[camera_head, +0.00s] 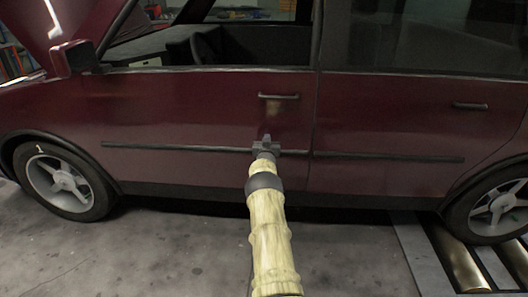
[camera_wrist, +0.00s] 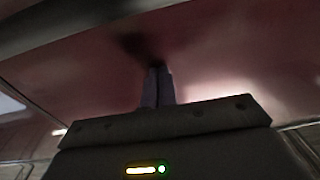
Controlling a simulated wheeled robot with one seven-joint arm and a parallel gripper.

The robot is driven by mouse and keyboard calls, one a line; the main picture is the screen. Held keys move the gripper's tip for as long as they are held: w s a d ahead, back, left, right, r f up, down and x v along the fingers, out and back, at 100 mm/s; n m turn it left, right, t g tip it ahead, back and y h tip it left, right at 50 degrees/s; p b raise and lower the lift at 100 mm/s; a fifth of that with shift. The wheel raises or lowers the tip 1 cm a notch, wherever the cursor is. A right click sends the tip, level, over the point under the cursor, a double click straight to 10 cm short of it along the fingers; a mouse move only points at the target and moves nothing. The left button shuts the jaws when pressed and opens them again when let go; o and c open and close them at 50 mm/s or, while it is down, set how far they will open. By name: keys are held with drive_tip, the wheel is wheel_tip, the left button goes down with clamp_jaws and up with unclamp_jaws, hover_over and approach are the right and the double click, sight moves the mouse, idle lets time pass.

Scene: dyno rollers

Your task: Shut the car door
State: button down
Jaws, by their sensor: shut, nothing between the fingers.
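The dark red front car door (camera_head: 190,115) fills the middle of the head view, with its handle (camera_head: 279,97) near its right edge. It looks about flush with the rear door at the seam; I cannot tell whether it is latched. My gripper (camera_head: 267,138) is in front of this door, below the handle, near the black trim strip. In the wrist view my gripper (camera_wrist: 158,70) has its fingers together and empty, pointing at the red door panel (camera_wrist: 220,65). The fingertips are at or very near the panel; contact is not clear.
The rear door (camera_head: 410,120) is to the right. The front wheel (camera_head: 62,182) is at left and the rear wheel (camera_head: 497,208) at right, by metal rollers (camera_head: 455,258). The hood is raised at upper left. The grey floor (camera_head: 150,255) in front is clear.

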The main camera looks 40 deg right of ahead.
drive_tip(key=shift+s+d+r+p, duration=0.15)
drive_tip(key=shift+s+d+r, duration=0.1)
drive_tip(key=shift+r, duration=0.15)
drive_tip(key=shift+s+d+r+p, duration=0.15)
drive_tip(key=shift+d+r, duration=0.05)
drive_tip(key=shift+r, duration=0.2)
drive_tip(key=f+p+v, duration=0.1)
drive_tip(key=v, duration=0.6)
drive_tip(key=w+a+p+v, duration=0.1)
drive_tip(key=p+v, duration=0.1)
drive_tip(key=v, duration=0.5)
drive_tip(key=shift+w+a+f, duration=0.2)
drive_tip(key=shift+a+f, duration=0.15)
drive_tip(key=shift+f, duration=0.05)
drive_tip(key=shift+d, duration=0.1)
